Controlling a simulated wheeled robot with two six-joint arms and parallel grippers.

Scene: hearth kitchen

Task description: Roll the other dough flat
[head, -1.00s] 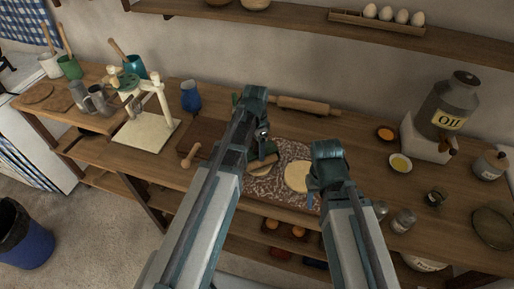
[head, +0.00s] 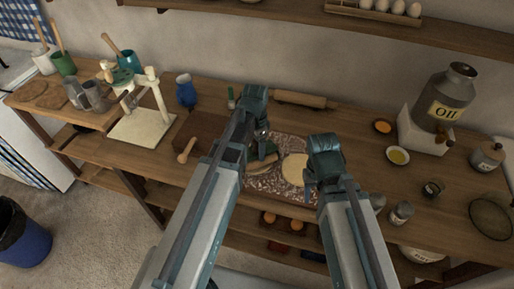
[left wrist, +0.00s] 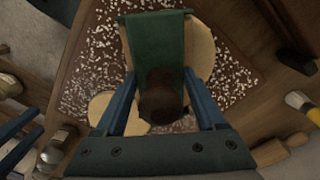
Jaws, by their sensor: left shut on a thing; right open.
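Two pale dough rounds lie on the flour-dusted board (head: 262,187). The right round (head: 294,169) is flat and uncovered; it also shows at the lower left in the left wrist view (left wrist: 105,108). The other round (left wrist: 202,48) is partly hidden under a flat green tool (left wrist: 155,45) with a dark brown round handle. My left gripper (head: 262,136) is shut on that handle, above this round. Whether the tool touches the dough is unclear. My right gripper (head: 310,186) is open and empty beside the right round. A rolling pin (head: 301,99) lies behind the board.
A dark tray (head: 203,131) and a short wooden tool (head: 186,151) are left of the board. A white press stand (head: 145,125) and a blue jug (head: 186,90) stand farther left. Small bowls (head: 397,156), an oil can (head: 447,98) and jars (head: 401,213) are at the right.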

